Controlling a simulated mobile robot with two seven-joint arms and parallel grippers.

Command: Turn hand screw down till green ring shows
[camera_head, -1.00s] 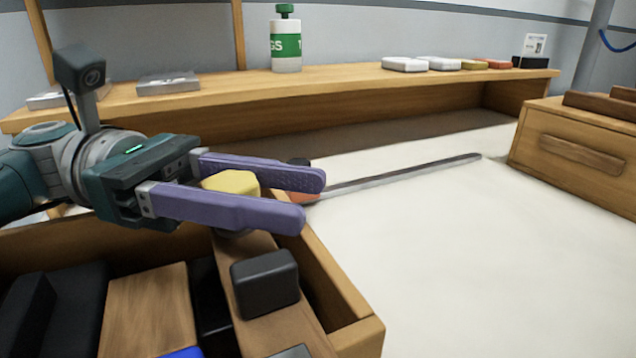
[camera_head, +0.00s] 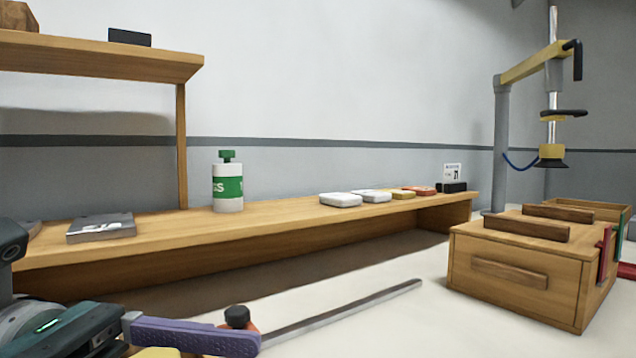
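A tall stand at the right has a grey post (camera_head: 501,140), a yellow-brown arm (camera_head: 535,62) and an upright silver screw (camera_head: 552,100). A black crossbar (camera_head: 563,114) is on the screw, with a yellow block and black foot (camera_head: 551,158) below. No green ring is visible on it. My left gripper (camera_head: 195,336) is at the bottom left, far from the stand, with one purple finger showing and the other cut off. Part of a yellow piece (camera_head: 156,353) shows beside that finger; whether it is gripped is unclear. My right gripper is out of view.
A wooden bench (camera_head: 290,214) along the wall holds a green-and-white bottle (camera_head: 228,185) and several small flat items. A wooden drawer box (camera_head: 520,272) stands in front of the stand. A long metal bar (camera_head: 345,308) lies on the pale surface, which is clear at the lower middle.

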